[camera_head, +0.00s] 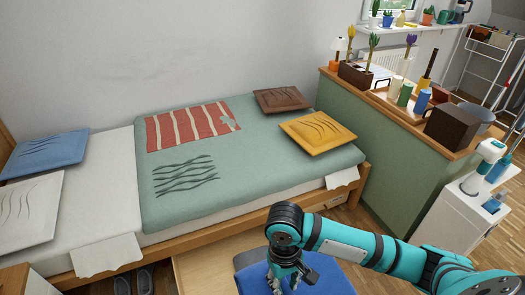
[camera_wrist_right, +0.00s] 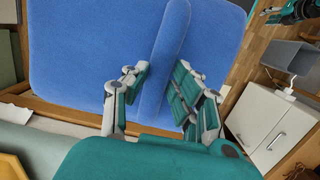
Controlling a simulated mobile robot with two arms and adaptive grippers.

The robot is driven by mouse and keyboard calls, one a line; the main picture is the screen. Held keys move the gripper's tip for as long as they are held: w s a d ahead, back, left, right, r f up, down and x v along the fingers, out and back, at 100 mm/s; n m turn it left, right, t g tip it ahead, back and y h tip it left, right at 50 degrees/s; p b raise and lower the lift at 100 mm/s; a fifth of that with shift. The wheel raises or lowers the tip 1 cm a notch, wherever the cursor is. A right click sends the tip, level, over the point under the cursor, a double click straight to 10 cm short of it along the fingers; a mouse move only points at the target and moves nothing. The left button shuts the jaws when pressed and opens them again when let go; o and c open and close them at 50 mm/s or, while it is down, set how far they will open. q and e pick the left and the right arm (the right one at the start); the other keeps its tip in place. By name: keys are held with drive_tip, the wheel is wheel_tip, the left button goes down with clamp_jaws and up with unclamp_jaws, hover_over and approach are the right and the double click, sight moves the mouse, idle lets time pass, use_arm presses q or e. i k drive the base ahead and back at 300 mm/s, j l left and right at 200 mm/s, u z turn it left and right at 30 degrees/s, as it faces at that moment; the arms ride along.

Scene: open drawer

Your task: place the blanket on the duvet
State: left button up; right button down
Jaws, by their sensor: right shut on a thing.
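A blue blanket (camera_head: 330,283) shows at the bottom of the head view, at the open drawer (camera_head: 205,265) beside the bed. My right gripper (camera_head: 285,280) is over it. In the right wrist view the fingers of my right gripper (camera_wrist_right: 160,90) are on either side of a raised ridge of the blue blanket (camera_wrist_right: 80,60) and are shut on it. Whether it is clear of the drawer floor I cannot tell. The green duvet (camera_head: 255,160) lies on the bed, farther back and apart from the blanket. My left gripper is in neither view.
A red striped piece (camera_head: 190,128), a brown cushion (camera_head: 282,100) and a yellow cushion (camera_head: 318,132) lie on the duvet. A wooden bed edge (camera_head: 240,212) runs between the drawer and duvet. A green partition (camera_head: 390,150) stands right.

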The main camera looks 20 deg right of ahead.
sight(251, 155)
drive_tip(key=i+l+u, duration=0.1)
drive_tip(key=l+u, duration=0.15)
drive_tip(key=l, duration=0.35)
drive_tip(key=l+u, duration=0.25)
drive_tip(key=l, duration=0.3)
drive_tip(key=l+u, duration=0.25)
drive_tip(key=l, duration=0.35)
drive_tip(key=k+l+u, duration=0.1)
drive_tip(key=l+u, duration=0.15)
drive_tip(key=l, duration=0.35)
drive_tip(key=k+l+u, duration=0.1)
drive_tip(key=l+u, duration=0.15)
drive_tip(key=l, duration=0.3)
drive_tip(key=i+l+u, duration=0.15)
drive_tip(key=l+u, duration=0.2)
drive_tip(key=l, duration=0.8)
drive_tip(key=l+u, duration=0.35)
drive_tip(key=l, duration=0.8)
